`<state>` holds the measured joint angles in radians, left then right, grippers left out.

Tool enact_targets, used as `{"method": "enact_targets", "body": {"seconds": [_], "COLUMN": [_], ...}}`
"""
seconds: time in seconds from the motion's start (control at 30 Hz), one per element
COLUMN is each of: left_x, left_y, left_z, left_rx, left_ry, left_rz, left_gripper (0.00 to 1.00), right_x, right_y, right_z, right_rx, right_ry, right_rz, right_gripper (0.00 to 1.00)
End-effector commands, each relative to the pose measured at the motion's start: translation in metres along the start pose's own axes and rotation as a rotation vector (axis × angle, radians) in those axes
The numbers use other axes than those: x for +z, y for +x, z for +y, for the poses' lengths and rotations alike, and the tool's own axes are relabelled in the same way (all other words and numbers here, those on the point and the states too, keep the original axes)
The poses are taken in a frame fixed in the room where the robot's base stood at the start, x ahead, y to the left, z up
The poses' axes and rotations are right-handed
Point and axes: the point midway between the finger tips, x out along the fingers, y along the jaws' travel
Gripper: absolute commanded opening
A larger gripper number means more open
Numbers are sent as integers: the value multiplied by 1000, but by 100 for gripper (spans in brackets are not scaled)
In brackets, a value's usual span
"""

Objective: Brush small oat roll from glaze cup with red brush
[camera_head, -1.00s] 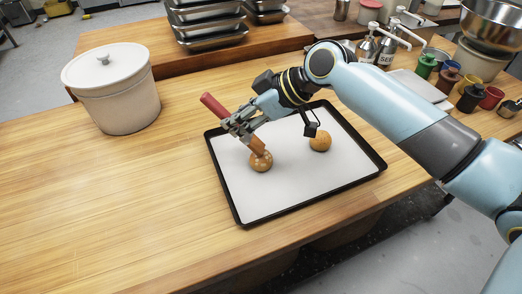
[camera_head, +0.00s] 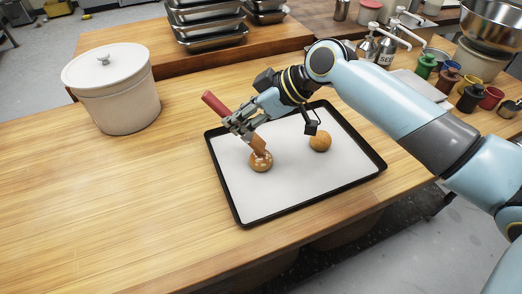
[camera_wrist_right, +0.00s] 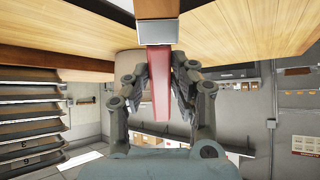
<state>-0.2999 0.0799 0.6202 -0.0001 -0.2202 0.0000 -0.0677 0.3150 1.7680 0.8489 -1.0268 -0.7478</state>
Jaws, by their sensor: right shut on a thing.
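My right gripper (camera_head: 238,124) is shut on the red brush (camera_head: 213,102), held tilted over the tray. In the right wrist view, the red brush handle (camera_wrist_right: 160,88) is between the fingers, with its metal ferrule and tan bristle end at the top. The bristles touch or nearly touch the top of the left roll (camera_head: 261,163), which is shiny brown with pale flecks. A second, lighter roll (camera_head: 320,142) lies to its right. Both sit on the tray (camera_head: 240,207). Several small coloured cups stand at the right; I cannot tell which holds glaze. My left gripper is out of view.
A lidded white crock (camera_head: 118,95) stands at the left. A green cup (camera_head: 426,66), a red cup (camera_head: 491,98) and pump bottles (camera_head: 386,48) crowd the back right. Stacked metal pans (camera_head: 208,25) stand behind. The front left of the table is clear.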

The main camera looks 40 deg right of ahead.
Motion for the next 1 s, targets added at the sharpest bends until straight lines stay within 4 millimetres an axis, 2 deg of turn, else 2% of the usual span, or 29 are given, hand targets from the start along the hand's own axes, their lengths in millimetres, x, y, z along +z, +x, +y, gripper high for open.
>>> {"method": "enact_targets", "body": {"seconds": [0.17, 0.7, 1.0], "left_x": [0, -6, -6], "left_y": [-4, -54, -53], "left_z": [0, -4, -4], "left_rx": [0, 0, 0], "left_ry": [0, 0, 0], "left_rz": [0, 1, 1], "left_gripper": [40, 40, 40], "right_x": [-4, -46, -45], "right_y": [-3, -41, -40], "right_z": [0, 0, 0], "right_rx": [0, 0, 0], "right_ry": [0, -1, 0], "right_rz": [1, 1, 1], "right_gripper": [0, 0, 0]}}
